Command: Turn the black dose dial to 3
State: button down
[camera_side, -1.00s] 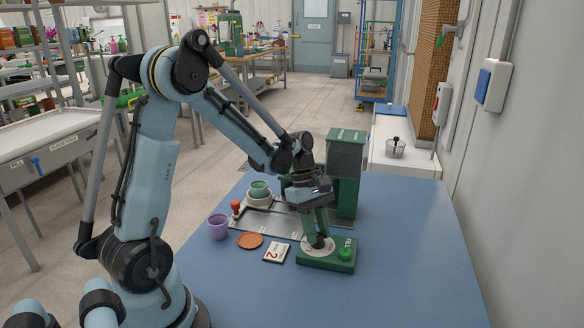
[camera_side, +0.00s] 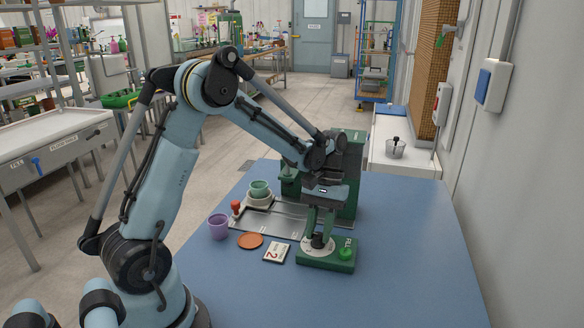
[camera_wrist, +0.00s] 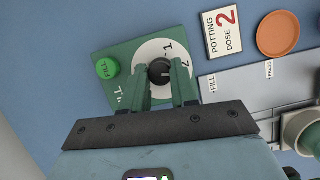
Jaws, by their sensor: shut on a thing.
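The black dose dial (camera_wrist: 160,72) sits on a round white scale plate (camera_wrist: 145,53) on the green control box (camera_wrist: 116,61). The numerals 1 and 2 show on the scale; the rest of it is partly hidden by my fingers. A pale mark on the dial points roughly right in the wrist view, near the 2; its exact setting is hard to tell. My gripper (camera_wrist: 161,88) has its green fingers on either side of the dial and is shut on it. In the side view my gripper (camera_side: 318,240) reaches down to the box (camera_side: 340,261), and the dial is mostly hidden.
A green FILL button (camera_wrist: 108,67) is on the same box. A card (camera_wrist: 223,33) reads "POTTING DOSE 2". An orange saucer (camera_side: 250,241), purple pot (camera_side: 218,226), metal tray (camera_side: 283,223) and green dispenser (camera_side: 346,197) stand nearby. The blue tabletop at right is clear.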

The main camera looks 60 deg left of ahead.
jog(key=m, duration=0.2)
jog(key=m+y, duration=0.1)
jog(key=m, duration=0.1)
jog(key=shift+d+m+g+y, duration=0.1)
jog(key=shift+m+g+y, duration=0.2)
jog(key=shift+g, duration=0.1)
jog(key=shift+d+m+y, duration=0.1)
jog(key=shift+m+y, duration=0.8)
jog(key=shift+m, duration=1.4)
jog(key=c, duration=0.9)
grip_release()
jog(key=shift+w+r, duration=0.1)
jog(key=v, duration=1.1)
jog(key=shift+w+r, duration=0.2)
jog(key=shift+r, duration=0.15)
